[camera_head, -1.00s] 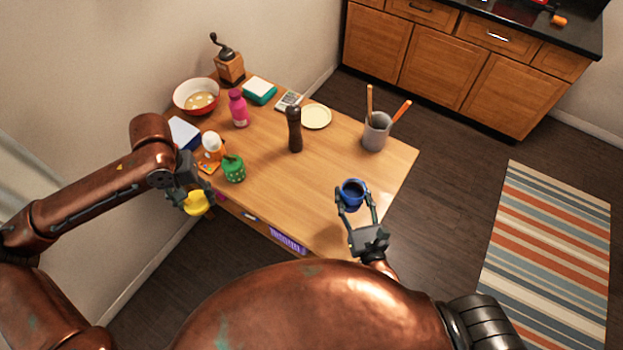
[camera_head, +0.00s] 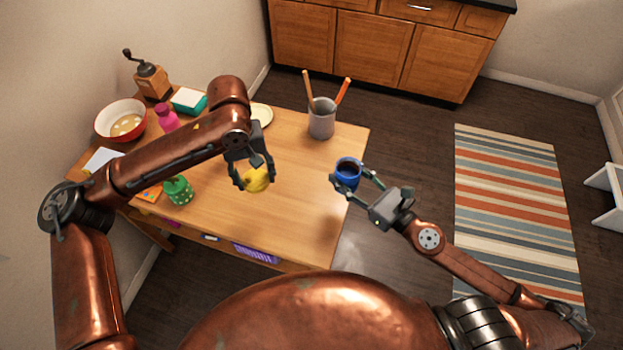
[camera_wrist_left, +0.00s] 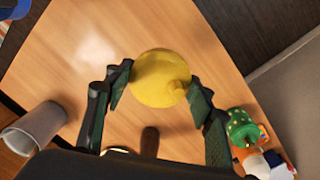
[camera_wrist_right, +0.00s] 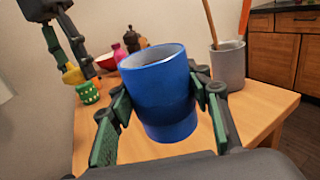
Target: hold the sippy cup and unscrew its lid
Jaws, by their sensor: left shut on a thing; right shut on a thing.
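My left gripper (camera_head: 253,181) is shut on a round yellow lid (camera_head: 257,179), which also fills the space between its fingers in the left wrist view (camera_wrist_left: 162,78). The lid has a small spout. It is held above the table, apart from the cup. My right gripper (camera_head: 356,183) is shut on the blue cup (camera_head: 346,174), held near the table's right edge. In the right wrist view the cup (camera_wrist_right: 160,95) is nearly upright with its open rim up and no lid on it.
The wooden table (camera_head: 300,215) is bare between the grippers. A grey utensil holder (camera_head: 322,120) stands behind the cup. A green spotted container (camera_head: 178,190), a pink bottle (camera_head: 166,117), a red bowl (camera_head: 121,121) and a coffee grinder (camera_head: 150,80) stand at the left.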

